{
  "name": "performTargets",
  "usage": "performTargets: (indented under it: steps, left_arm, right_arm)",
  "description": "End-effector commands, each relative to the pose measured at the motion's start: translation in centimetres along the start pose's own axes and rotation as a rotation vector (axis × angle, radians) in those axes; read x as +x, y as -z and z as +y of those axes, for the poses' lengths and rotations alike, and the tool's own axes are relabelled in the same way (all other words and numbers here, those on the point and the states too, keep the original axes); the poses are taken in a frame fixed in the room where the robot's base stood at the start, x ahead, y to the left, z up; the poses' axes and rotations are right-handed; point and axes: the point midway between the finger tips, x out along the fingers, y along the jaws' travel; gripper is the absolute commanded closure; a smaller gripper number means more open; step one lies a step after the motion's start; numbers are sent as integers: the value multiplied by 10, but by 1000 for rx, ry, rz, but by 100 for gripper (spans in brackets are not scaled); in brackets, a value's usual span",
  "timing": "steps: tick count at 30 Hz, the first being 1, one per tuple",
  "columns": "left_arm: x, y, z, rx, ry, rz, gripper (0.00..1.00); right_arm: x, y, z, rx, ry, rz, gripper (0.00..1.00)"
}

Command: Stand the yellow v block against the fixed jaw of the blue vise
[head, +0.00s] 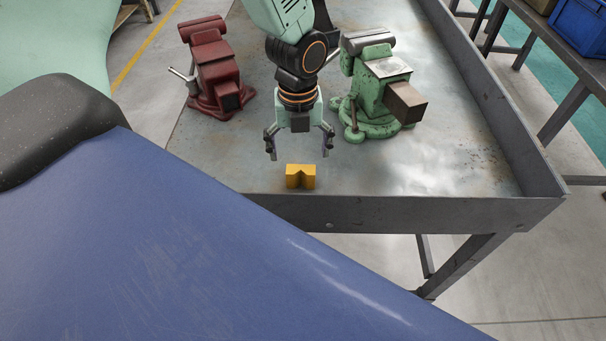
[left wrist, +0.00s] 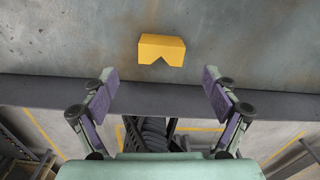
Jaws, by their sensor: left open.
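I see no blue vise; the vises in view are a red one and a green one. My right gripper is not in view.
A red vise (head: 212,72) stands at the table's left and a green vise (head: 375,90) to the right of my left arm. The table (head: 455,165) has raised edges and free room at front right. A blue crate (head: 580,25) sits on another bench.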

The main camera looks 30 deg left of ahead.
Motion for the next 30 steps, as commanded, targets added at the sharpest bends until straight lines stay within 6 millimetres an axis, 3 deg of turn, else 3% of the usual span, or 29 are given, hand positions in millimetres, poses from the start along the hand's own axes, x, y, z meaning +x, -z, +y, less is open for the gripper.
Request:
performTargets:
  steps: [8,24,30]
  left_arm:
    - [6,2,4,120,-11,11,13]
    - [70,-2,-3,115,-11,11,13]
    - [78,-3,-4,114,-8,8,13]
  right_arm:
    - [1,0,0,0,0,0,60]
    - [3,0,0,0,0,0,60]
    - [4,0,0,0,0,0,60]
